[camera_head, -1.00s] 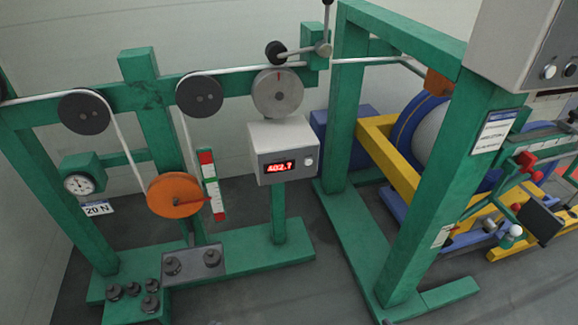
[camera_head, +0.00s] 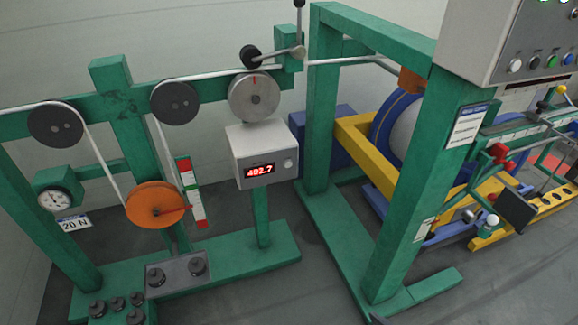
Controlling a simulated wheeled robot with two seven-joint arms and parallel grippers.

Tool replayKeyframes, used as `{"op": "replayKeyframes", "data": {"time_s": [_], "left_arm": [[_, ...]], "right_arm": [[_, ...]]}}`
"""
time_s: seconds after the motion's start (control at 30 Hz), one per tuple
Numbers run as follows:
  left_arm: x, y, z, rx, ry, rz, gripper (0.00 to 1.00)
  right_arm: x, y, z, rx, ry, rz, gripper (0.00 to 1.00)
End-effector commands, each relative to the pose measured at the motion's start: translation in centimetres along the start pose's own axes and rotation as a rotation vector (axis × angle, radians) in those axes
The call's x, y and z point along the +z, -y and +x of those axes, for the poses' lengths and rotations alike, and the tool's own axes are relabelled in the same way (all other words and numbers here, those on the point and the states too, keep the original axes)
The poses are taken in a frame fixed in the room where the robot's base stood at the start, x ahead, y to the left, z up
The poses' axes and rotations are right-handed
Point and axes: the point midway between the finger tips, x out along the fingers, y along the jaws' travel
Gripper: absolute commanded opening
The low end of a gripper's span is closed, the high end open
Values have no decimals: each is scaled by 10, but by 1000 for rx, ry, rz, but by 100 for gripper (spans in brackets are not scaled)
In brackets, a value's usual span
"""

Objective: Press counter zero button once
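The counter box (camera_head: 262,152) is a pale grey box on a green post, left of centre. Its red display (camera_head: 260,171) reads 402.7. A small pale round button (camera_head: 288,164) sits on its front face, right of the display. Above the box is a grey measuring wheel (camera_head: 254,97) with a red mark, and the strand runs over the wheels beside it. Neither of my grippers shows in this view, and nothing touches the button.
A green frame with an orange pulley (camera_head: 156,205) and several dark weights (camera_head: 120,304) stands at left. A thick green post (camera_head: 432,185) stands right of the box. A control panel (camera_head: 510,42) with several buttons is at upper right. Grey floor (camera_head: 300,285) lies open in front.

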Motion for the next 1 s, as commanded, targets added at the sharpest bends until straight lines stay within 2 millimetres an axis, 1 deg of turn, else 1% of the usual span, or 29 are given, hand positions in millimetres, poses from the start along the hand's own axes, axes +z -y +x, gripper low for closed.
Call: {"op": "replayKeyframes", "data": {"time_s": [0.03, 0.07, 0.1, 0.17, 0.2, 0.27, 0.3, 0.63, 1.0], "left_arm": [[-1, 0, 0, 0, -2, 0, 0], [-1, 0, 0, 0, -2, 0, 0], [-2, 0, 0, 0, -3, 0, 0], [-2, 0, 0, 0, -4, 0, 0], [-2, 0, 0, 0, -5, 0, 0], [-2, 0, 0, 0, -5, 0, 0], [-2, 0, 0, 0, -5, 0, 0], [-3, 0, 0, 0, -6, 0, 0], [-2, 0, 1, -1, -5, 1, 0]], "right_arm": [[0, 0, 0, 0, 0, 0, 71], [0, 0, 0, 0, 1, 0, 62], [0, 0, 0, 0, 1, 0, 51], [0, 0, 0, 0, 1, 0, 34], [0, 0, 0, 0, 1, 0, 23], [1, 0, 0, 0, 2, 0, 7], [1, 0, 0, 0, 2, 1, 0], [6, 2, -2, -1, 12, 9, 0], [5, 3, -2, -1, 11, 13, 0]]}}
